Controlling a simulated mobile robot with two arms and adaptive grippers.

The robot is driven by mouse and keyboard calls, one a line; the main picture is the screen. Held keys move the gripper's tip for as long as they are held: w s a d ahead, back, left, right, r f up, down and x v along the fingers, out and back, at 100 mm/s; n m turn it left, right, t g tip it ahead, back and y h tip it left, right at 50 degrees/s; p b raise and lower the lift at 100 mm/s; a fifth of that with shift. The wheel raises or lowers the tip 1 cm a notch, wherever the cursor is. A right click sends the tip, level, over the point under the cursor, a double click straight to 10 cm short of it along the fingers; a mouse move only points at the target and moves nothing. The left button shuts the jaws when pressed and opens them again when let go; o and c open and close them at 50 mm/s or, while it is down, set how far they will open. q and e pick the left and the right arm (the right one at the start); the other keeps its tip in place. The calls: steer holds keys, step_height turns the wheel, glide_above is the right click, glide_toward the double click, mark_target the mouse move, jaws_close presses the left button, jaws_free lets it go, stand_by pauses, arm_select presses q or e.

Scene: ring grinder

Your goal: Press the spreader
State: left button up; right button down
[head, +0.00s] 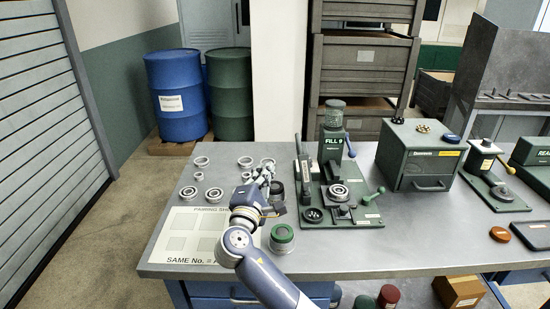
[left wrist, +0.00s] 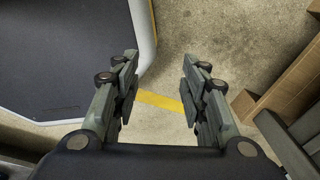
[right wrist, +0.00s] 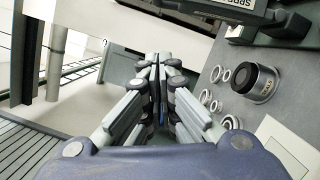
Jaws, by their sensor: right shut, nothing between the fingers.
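The dark green spreader block (head: 305,170), with a pale label along it, stands upright at the left of the green fixture plate on the bench. Its lettered edge (right wrist: 240,5) shows upside down at the top of the right wrist view, partly cut off. My right gripper (head: 267,172) is shut and empty, over the bench left of the spreader and apart from it. In the right wrist view its fingertips (right wrist: 157,70) are together. My left gripper (left wrist: 158,80) is open and empty above the floor; it does not show in the head view.
Several metal rings (head: 215,195) lie around my right arm. A dark cup (right wrist: 262,82) stands by the right gripper, and a green-topped jar (head: 282,237) in front. The fill station (head: 331,150) and a ball bearing (head: 339,192) share the fixture plate. A green cabinet (head: 421,160) stands to its right.

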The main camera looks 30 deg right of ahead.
mark_target(302, 163)
arm_select(q)
steer(key=r+p, duration=0.1)
steer(key=w+d+r+p, duration=0.1)
steer(key=r+p, duration=0.2)
steer(key=r, duration=0.1)
steer(key=shift+w+d, duration=0.25)
steer(key=shift+w, duration=0.05)
arm_select(e)
steer(key=w+d+r, duration=0.2)
steer(key=w+d, duration=0.2)
steer(key=d, duration=0.5)
steer(key=shift+w+d+r, duration=0.25)
steer(key=shift+w+d, duration=0.05)
steer(key=shift+d, duration=0.1)
arm_select(q)
steer(key=shift+w+f, duration=0.1)
steer(key=shift+w, duration=0.05)
arm_select(e)
steer(key=shift+w, duration=0.1)
